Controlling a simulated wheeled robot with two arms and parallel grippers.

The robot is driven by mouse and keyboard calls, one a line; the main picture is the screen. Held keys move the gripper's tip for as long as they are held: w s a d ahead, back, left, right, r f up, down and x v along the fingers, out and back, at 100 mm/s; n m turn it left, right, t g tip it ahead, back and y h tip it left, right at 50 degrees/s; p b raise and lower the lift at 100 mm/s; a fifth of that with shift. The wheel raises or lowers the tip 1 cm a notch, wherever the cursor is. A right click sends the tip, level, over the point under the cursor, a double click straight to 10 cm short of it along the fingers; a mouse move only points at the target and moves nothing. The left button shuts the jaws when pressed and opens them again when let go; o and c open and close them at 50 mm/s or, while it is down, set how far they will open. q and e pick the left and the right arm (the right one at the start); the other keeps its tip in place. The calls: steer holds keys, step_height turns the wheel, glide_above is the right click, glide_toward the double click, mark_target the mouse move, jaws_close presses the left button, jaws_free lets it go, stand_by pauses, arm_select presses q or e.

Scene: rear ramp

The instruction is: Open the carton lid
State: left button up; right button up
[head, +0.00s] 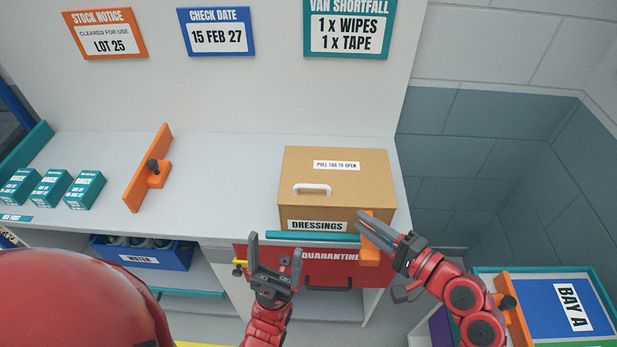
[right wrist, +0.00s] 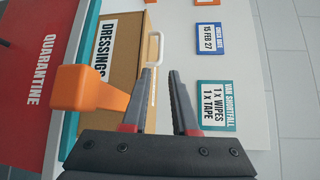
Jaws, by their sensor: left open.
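The brown carton (head: 352,182) stands on the counter with its lid lying flat and closed. A white tab handle (head: 313,188) sits on the lid's left front part, below a "PULL TAB TO OPEN" label. The front reads "DRESSINGS". In the right wrist view the carton (right wrist: 123,50) and its tab (right wrist: 154,47) lie beyond the fingertips. My right gripper (head: 362,222) is at the carton's front right corner, open and empty; its fingers (right wrist: 160,75) stand apart. My left gripper (head: 275,244) is open and empty, in front of the counter, left of and below the carton.
An orange clamp-like piece (head: 369,250) is at the counter edge beside my right fingers. A red "QUARANTINE" drawer front (head: 262,254) is below. An orange divider (head: 148,168) and several teal boxes (head: 85,189) stand left. The counter (head: 225,175) left of the carton is clear.

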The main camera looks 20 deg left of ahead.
mark_target(315, 188)
steer(key=p+x, duration=0.5)
steer(key=x, duration=1)
steer(key=shift+w+a, duration=0.25)
steer(key=shift+w+a+f, duration=0.1)
steer(key=shift+w+a, duration=0.1)
steer(key=shift+a, duration=0.25)
jaws_close()
stand_by(0.3)
